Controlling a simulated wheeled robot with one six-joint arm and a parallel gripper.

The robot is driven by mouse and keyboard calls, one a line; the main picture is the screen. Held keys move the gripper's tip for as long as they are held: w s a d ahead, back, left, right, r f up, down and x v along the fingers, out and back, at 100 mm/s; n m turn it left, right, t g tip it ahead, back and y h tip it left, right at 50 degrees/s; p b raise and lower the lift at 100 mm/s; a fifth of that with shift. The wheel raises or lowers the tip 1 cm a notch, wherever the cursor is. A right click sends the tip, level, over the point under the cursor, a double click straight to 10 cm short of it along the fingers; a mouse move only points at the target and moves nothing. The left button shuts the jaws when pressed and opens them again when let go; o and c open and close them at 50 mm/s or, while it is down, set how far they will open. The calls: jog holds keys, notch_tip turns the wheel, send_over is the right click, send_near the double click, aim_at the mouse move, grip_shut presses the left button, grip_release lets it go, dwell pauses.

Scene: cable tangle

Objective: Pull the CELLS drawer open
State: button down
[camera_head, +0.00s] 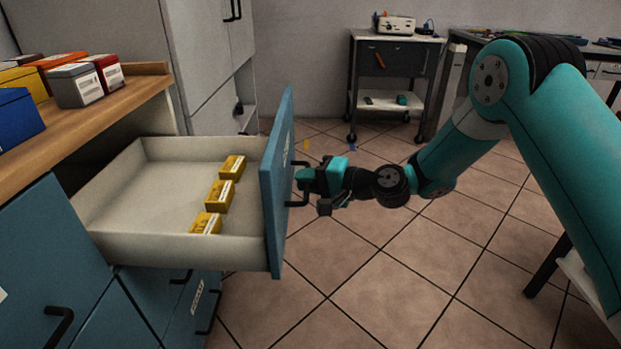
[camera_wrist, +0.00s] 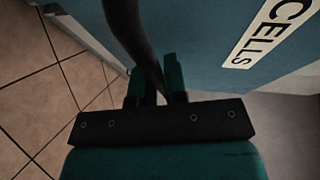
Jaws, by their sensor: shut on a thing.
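The CELLS drawer (camera_head: 276,185) is blue-fronted and stands pulled well out of the cabinet, its pale grey inside showing from above. Several yellow boxes (camera_head: 219,193) lie in it near the front. The CELLS label (camera_wrist: 268,35) shows on the drawer front in the wrist view. My gripper (camera_head: 302,182) is at the front face, shut on the dark bar handle (camera_head: 296,204). In the wrist view my gripper (camera_wrist: 158,85) has the handle (camera_wrist: 135,40) between its two fingers.
A wooden counter (camera_head: 130,97) with coloured boxes is above the drawer at the left. Other blue drawers (camera_head: 140,300) are below, shut. A wheeled cart (camera_head: 392,85) stands at the back. The tiled floor (camera_head: 370,300) in front of the drawer is clear.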

jog(key=shift+s, duration=0.1)
jog(key=c, duration=1.2)
grip_release()
jog(key=shift+d, duration=0.1)
jog(key=p+v, duration=0.2)
jog(key=v, duration=1.5)
jog(key=shift+d, duration=0.15)
